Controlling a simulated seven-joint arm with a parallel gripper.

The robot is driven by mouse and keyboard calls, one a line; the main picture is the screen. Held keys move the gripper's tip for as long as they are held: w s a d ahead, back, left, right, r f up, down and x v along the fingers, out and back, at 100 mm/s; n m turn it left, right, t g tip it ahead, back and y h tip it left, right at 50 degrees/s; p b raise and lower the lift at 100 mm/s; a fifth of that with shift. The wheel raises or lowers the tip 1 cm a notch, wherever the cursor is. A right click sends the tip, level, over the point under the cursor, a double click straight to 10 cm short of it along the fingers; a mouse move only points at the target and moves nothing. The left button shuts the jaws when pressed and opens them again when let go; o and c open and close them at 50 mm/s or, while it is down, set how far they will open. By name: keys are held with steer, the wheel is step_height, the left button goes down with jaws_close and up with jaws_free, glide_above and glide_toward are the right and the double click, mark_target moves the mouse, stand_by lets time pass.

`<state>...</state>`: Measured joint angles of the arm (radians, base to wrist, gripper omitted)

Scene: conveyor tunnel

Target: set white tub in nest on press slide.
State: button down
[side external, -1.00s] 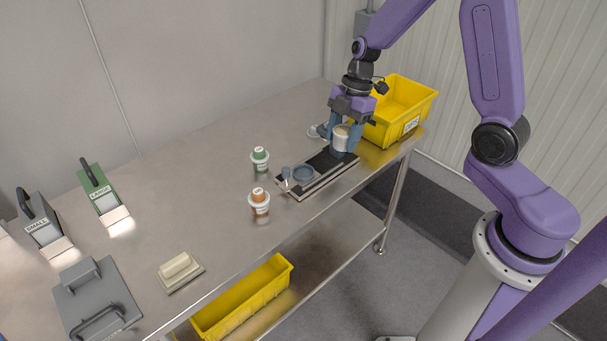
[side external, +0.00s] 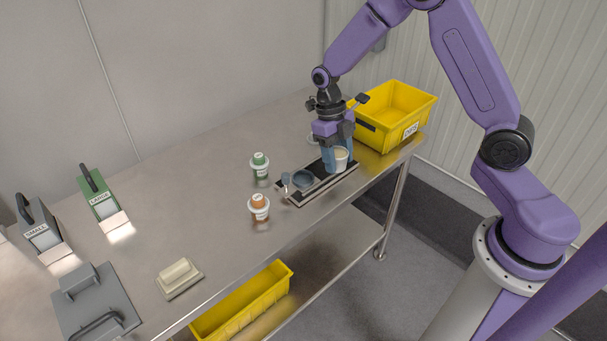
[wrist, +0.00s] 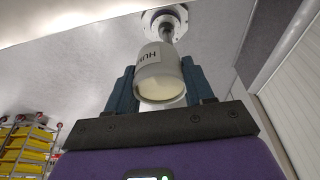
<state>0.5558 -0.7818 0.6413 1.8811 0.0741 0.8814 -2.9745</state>
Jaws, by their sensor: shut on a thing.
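The white tub (side external: 341,158) with a cream top is between my gripper's blue fingers (side external: 337,153) in the side view. In the wrist view my gripper (wrist: 161,88) is shut on the tub (wrist: 160,66), whose printed label is partly visible. The dark press slide (side external: 322,182) lies along the table's front edge. The round blue-grey nest (side external: 302,178) is on its left part. The tub is over the slide's right part, to the right of the nest and apart from it. I cannot tell how large any gap under the tub is.
A small blue-headed post (side external: 286,181) is beside the nest. A yellow bin (side external: 397,112) stands behind right. The table's middle is clear.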

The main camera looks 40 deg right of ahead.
steer(key=w+f, duration=0.3)
steer(key=w, duration=0.4)
glide_above(306, 182)
steer(key=f, duration=0.5)
steer(key=shift+w+f, duration=0.35)
steer(key=shift+f, duration=0.05)
steer(key=shift+w+f, duration=0.15)
steer(key=shift+f, duration=0.15)
step_height(306, 182, down, 2)
steer(key=shift+f, duration=0.4)
steer(key=shift+s+f, duration=0.3)
steer(key=shift+f, duration=0.3)
steer(key=shift+c, duration=2.2)
jaws_free()
steer(key=v, duration=1.3)
steer(key=shift+w+a+r, duration=0.1)
steer(key=shift+r, duration=0.15)
